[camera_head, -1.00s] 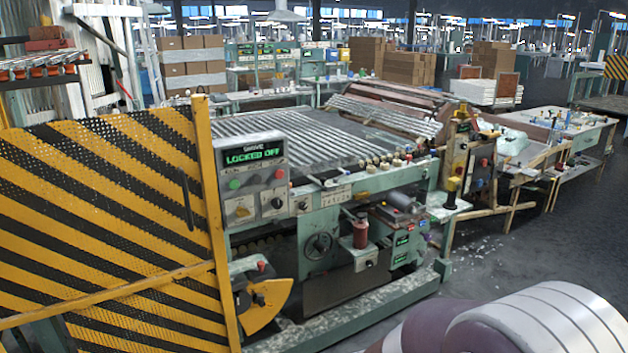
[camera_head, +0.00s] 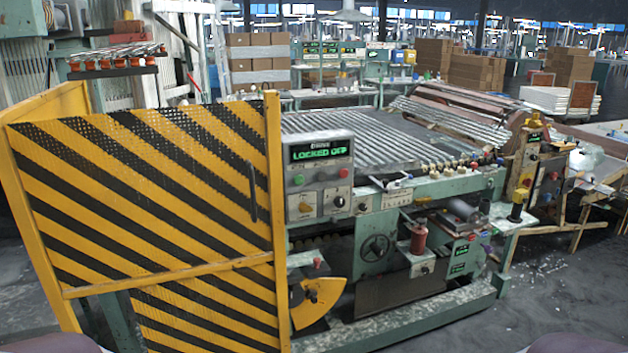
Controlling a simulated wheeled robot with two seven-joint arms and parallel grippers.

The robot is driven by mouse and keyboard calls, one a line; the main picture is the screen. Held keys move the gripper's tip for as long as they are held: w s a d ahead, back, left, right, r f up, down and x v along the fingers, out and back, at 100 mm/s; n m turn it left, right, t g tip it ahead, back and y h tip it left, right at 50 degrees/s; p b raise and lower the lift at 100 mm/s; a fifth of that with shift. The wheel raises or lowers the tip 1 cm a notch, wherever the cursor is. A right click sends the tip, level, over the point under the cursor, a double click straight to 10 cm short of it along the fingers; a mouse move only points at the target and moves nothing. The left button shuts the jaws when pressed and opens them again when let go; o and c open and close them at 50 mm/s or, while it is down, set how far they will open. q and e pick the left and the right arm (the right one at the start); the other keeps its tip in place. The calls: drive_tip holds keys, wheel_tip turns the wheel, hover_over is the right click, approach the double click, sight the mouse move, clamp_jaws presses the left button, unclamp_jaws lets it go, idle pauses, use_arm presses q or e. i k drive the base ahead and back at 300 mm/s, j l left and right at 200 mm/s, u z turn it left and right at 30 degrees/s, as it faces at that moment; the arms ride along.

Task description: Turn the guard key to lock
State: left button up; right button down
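The control panel (camera_head: 323,176) is a grey box on the machine's front left corner. Its green display (camera_head: 319,152) reads "LOCKED OFF". Below the display are a green button, a red button and two rotary switches; the yellow-plated one (camera_head: 305,207) may be the guard key, but it is too small to tell. The guard (camera_head: 160,200) is a yellow and black striped mesh gate left of the panel, with a dark vertical handle (camera_head: 253,192). It stands upright against the machine's edge. Neither of my grippers is in view.
The green machine (camera_head: 400,310) has a ribbed roller bed and a low base rail. A yellow quadrant plate (camera_head: 322,298) sits low beside the gate. A wooden frame (camera_head: 580,225) stands at the right. The grey floor (camera_head: 500,335) in front is open.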

sight(304, 209)
drive_tip(key=i+z, duration=0.25)
drive_tip(key=i, duration=0.25)
drive_tip(key=i+j+z, duration=0.2)
drive_tip(key=i, duration=0.3)
